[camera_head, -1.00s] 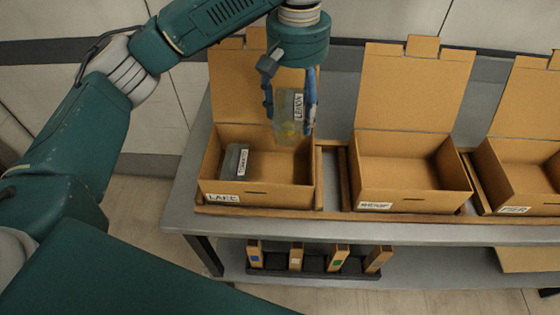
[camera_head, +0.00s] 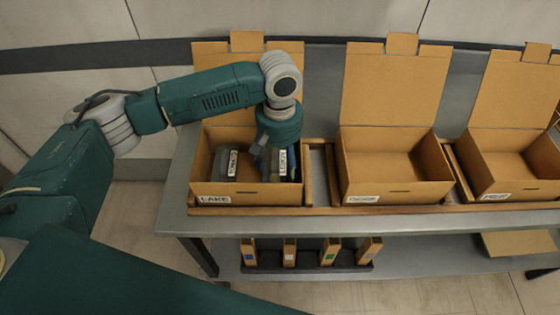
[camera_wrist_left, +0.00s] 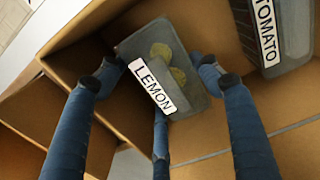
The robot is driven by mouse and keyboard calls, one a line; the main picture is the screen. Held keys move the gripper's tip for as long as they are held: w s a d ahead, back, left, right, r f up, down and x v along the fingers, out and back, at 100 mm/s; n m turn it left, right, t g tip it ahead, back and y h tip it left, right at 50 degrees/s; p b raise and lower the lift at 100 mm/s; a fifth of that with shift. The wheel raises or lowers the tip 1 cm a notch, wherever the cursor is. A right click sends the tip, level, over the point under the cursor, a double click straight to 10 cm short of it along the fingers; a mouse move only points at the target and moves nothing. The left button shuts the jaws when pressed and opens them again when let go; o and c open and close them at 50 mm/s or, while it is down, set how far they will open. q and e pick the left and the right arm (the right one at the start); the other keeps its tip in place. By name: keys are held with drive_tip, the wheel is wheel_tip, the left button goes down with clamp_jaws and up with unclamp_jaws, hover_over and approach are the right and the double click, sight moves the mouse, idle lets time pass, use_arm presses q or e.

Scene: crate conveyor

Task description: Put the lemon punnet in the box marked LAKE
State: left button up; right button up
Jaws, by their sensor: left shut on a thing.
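The box marked LAKE (camera_head: 272,198) stands open at the left of the bench in the head view. My left gripper (camera_head: 273,163) reaches down inside its right part. Its blue fingers, which also show in the left wrist view (camera_wrist_left: 158,78), are shut on the lemon punnet (camera_wrist_left: 160,47), a grey see-through pack labelled LEMON with yellow fruit. The punnet's labelled side shows in the head view (camera_head: 283,164). Whether it touches the box floor is hidden. My right gripper is not in view.
A tomato punnet (camera_wrist_left: 296,30) lies in the left part of the LAKE box (camera_head: 236,166). Two more open, empty boxes stand to the right, a middle one (camera_head: 405,193) and a right one (camera_head: 520,187). A low shelf holds several upright card pieces (camera_head: 290,252).

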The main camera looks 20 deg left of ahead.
sight(280, 163)
use_arm(q)
drive_tip(key=shift+f, duration=0.1)
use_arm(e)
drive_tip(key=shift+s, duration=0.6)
use_arm(q)
drive_tip(key=o, duration=1.1)
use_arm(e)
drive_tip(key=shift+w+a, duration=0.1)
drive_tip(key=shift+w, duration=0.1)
use_arm(q)
drive_tip(key=shift+r, duration=0.2)
wheel_tip(280, 163, up, 12)
drive_tip(key=shift+f+b, duration=0.1)
drive_tip(key=shift+b, duration=0.8)
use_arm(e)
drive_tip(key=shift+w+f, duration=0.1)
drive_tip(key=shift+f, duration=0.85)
